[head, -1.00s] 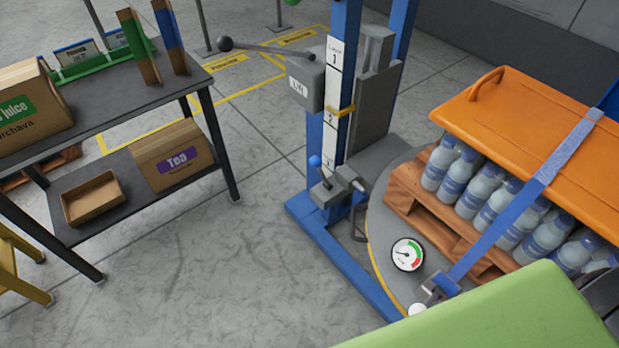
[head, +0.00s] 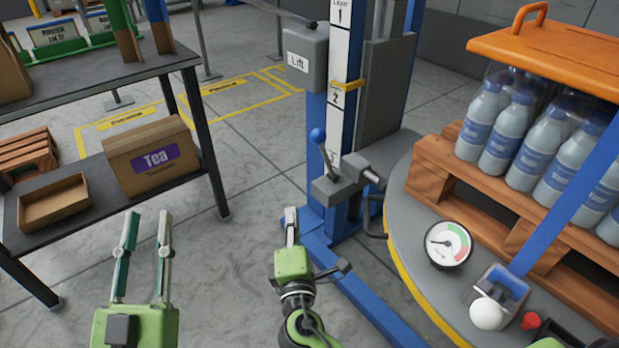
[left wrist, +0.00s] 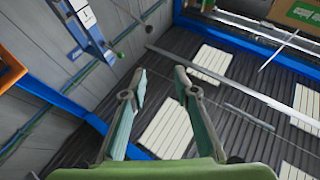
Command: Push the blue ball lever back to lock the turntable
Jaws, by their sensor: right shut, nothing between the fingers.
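The lever with the blue ball (head: 317,135) stands on a grey block (head: 343,182) at the foot of the blue lift mast. Its rod leans slightly left toward the top. The round grey turntable (head: 405,215) with a yellow edge lies to the right of the block and carries a wooden pallet. My right gripper (head: 291,212) is shut and empty, below and left of the lever, apart from it. My left gripper (head: 147,218) is open and empty at the lower left, far from the lever. The left wrist view also shows its spread fingers (left wrist: 160,75).
A dark shelf table (head: 95,85) with a Tea box (head: 150,160) stands at the left. Wrapped bottles (head: 510,130) stand on the pallet under an orange top. Floor between table and mast is clear.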

